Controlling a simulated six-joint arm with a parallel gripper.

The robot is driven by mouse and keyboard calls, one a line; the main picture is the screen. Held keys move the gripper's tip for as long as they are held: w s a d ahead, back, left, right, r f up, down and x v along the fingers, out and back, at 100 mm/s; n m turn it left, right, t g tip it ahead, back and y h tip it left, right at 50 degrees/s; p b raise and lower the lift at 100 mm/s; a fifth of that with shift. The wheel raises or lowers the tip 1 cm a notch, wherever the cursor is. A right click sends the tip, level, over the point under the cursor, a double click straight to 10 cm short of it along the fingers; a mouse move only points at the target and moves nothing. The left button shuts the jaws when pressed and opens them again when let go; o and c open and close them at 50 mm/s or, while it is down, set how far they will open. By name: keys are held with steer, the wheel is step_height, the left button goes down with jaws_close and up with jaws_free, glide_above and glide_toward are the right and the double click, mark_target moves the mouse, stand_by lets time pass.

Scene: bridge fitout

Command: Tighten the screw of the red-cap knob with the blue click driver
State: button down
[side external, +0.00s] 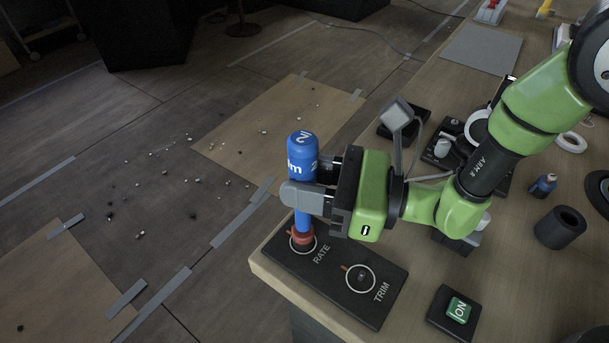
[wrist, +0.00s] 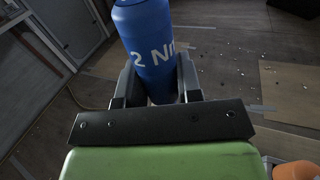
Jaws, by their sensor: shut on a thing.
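The blue click driver (side external: 302,150) stands upright in my gripper (side external: 308,186), which is shut around its handle. The driver also shows in the wrist view (wrist: 146,40), between the fingers of my gripper (wrist: 160,85). The driver's lower end meets the red-cap knob (side external: 302,238) on the black panel (side external: 330,273), at the dial marked RATE. The driver's tip and the knob's screw are hidden, so I cannot tell how they sit together. The knob is not visible in the wrist view.
The TRIM dial (side external: 361,279) is beside the knob on the same panel. A green ON button (side external: 458,309) sits to the right. A dark cup (side external: 561,228) and a small blue bottle-like item (side external: 543,186) stand farther right. The bench edge is close to the panel's left.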

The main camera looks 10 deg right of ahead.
mark_target(305, 145)
steer(key=shift+f, duration=0.35)
stand_by(0.8)
stand_by(2.2)
steer(key=shift+r, duration=3.1)
